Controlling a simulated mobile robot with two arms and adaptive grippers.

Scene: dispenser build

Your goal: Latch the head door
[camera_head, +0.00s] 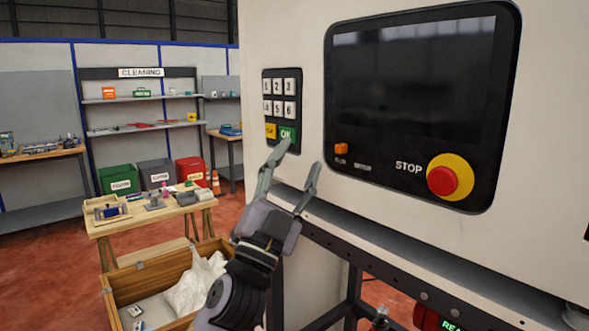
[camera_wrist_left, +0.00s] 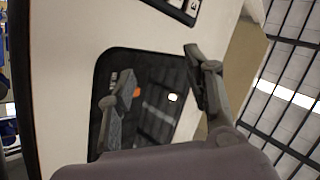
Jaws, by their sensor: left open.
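The large white machine panel (camera_head: 290,30), which may be the head door, fills the right of the head view. It carries a dark screen (camera_head: 420,80), a keypad (camera_head: 281,108) with a green OK key, and a red STOP button (camera_head: 443,180) on a yellow ring. I cannot make out a latch or an open door gap. My left gripper (camera_head: 300,159) is open and empty in front of the panel, just below the keypad. In the left wrist view its fingers (camera_wrist_left: 149,75) are spread before the dark screen (camera_wrist_left: 155,100). My right gripper is not in view.
A dark metal frame (camera_head: 350,233) stands under the panel. A wooden crate (camera_head: 128,282) with a white bag is at the lower left. Behind it stand a small wooden table (camera_head: 130,222), several bins, and a shelf labelled CLEANING (camera_head: 140,73). Red floor lies clear at the far left.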

